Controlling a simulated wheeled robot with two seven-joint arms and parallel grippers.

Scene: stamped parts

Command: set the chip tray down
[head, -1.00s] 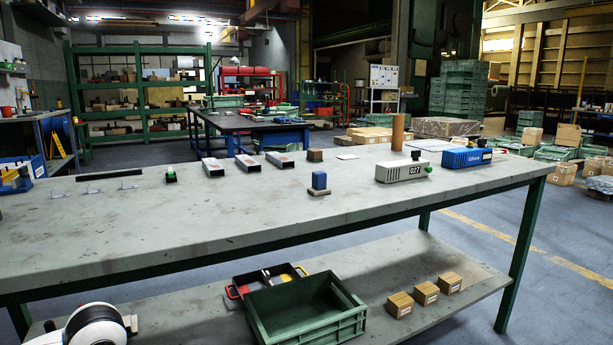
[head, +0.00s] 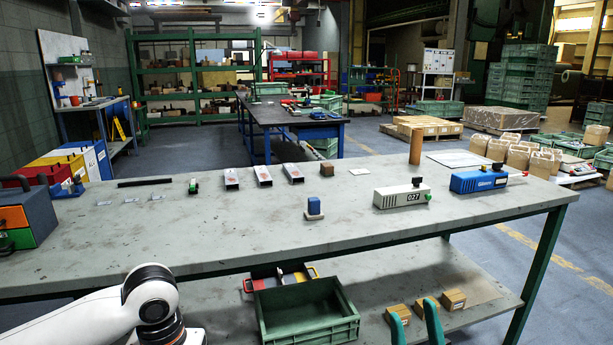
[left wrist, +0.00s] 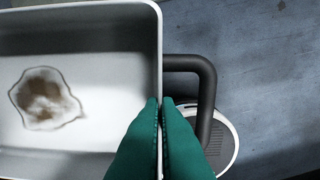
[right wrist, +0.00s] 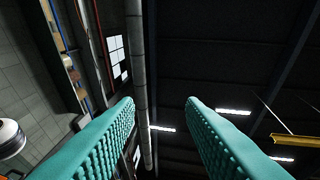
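The chip tray (left wrist: 90,158) is a pale grey, open tray in the left wrist view, with a small patch of brown chips (left wrist: 45,98) on its floor. My left gripper (left wrist: 160,104) is shut on the tray's side wall, one teal finger on each side of it. The tray and left gripper are out of the head view; only my white left arm shows at its lower left. My right gripper (head: 413,320) is open and empty, fingers pointing up, at the bottom of the head view. It also shows open in the right wrist view (right wrist: 161,101).
The grey workbench (head: 250,225) carries a blue block (head: 313,206), a white 627 unit (head: 401,196), a blue unit (head: 478,180) and a drawer box (head: 27,212) at left. Its front left is clear. A green crate (head: 308,312) and small cartons (head: 454,299) sit on the lower shelf.

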